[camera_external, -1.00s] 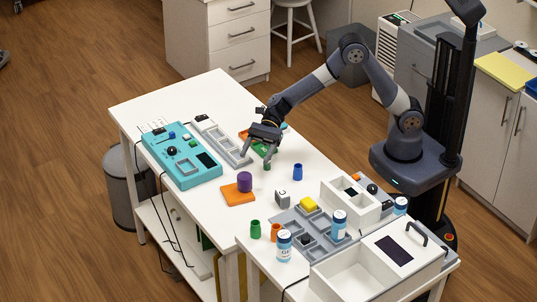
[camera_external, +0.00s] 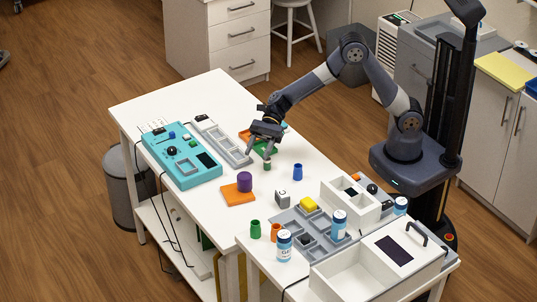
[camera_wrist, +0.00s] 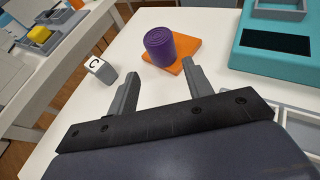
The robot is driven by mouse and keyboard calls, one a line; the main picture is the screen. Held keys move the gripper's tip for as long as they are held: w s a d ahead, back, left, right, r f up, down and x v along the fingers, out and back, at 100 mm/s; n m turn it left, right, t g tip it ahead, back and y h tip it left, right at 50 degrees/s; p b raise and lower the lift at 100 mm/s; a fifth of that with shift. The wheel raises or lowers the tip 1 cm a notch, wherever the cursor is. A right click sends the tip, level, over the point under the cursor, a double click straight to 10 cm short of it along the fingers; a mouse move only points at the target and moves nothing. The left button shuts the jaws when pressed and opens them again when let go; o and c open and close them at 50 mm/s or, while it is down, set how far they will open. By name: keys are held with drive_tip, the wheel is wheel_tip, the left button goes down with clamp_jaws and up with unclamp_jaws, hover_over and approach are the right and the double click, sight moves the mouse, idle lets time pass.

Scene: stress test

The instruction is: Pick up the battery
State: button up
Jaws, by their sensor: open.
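I cannot tell for sure which thing is the battery; no thing is plainly marked as one. In the external view a small dark green cylinder (camera_external: 267,166) stands on the white table just below my gripper (camera_external: 261,153). A blue cylinder (camera_external: 297,172) stands a little to its right. My gripper is open, pointing down, with nothing seen between its fingers. In the wrist view my gripper (camera_wrist: 160,82) has its fingers well apart; bare table shows between them. The green and blue cylinders do not show there.
A purple cylinder (camera_external: 245,182) stands on an orange block (camera_external: 238,196), also in the wrist view (camera_wrist: 160,46). A lettered white cube (camera_wrist: 100,70) is nearby. A teal panel (camera_external: 186,166), grey tray (camera_external: 232,151), green piece (camera_external: 262,148) and white bin (camera_external: 345,204) surround the work area.

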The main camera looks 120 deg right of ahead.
sight(267, 160)
drive_tip(key=shift+n+g+y, duration=0.4)
drive_tip(key=shift+n+y, duration=0.2)
drive_tip(key=shift+n, duration=0.1)
drive_tip(key=s+d, duration=0.2)
drive_tip(key=s, duration=0.1)
drive_tip(key=s+d+b, duration=0.1)
drive_tip(key=s+d, duration=0.1)
drive_tip(key=s, duration=0.1)
drive_tip(key=s+d+f, duration=0.1)
drive_tip(key=s+d, duration=0.1)
drive_tip(key=s, duration=0.2)
drive_tip(key=shift+b, duration=0.35)
drive_tip(key=shift+s+f, duration=0.15)
drive_tip(key=shift+s, duration=0.1)
drive_tip(key=x, duration=1)
drive_tip(key=shift+a+f, duration=0.2)
drive_tip(key=shift+f, duration=0.15)
drive_tip(key=shift+s, duration=0.1)
clamp_jaws()
